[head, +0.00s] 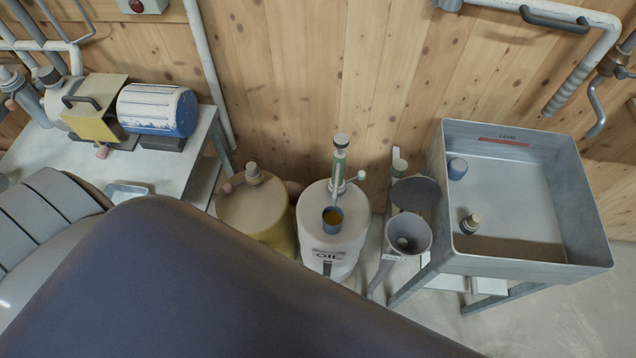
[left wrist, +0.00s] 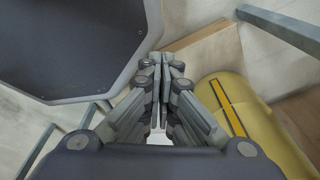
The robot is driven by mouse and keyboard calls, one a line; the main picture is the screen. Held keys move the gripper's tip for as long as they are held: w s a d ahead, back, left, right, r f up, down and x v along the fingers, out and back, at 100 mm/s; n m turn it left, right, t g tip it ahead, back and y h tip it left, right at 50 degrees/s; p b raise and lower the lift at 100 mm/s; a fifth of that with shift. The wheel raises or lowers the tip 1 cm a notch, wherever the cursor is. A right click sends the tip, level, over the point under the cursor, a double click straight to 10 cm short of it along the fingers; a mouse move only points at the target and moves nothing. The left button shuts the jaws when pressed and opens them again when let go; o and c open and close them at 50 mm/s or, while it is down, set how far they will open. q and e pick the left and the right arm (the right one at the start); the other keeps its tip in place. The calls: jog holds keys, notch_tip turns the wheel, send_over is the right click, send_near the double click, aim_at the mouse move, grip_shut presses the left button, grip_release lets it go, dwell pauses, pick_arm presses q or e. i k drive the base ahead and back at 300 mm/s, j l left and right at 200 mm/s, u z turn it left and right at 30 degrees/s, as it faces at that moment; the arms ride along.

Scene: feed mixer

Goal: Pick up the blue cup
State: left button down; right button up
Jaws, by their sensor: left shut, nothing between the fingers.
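My left gripper (left wrist: 164,62) shows in the left wrist view, shut and empty. No blue cup shows in that view. My left gripper does not show in the head view, so its distance from the cups cannot be told. My right gripper is in neither view.
The grey tray (head: 520,262) on legs also holds a small dark, tan-topped thing (head: 469,224). A grey funnel (head: 408,236) stands between drum and tray. A tan drum (head: 254,212) is left. A large dark shape covers the lower head view. A yellow rounded body (left wrist: 262,135) is near my left gripper.

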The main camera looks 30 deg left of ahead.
aim_at(333, 217)
jog(key=u, duration=0.7)
jog(key=k+j, duration=0.05)
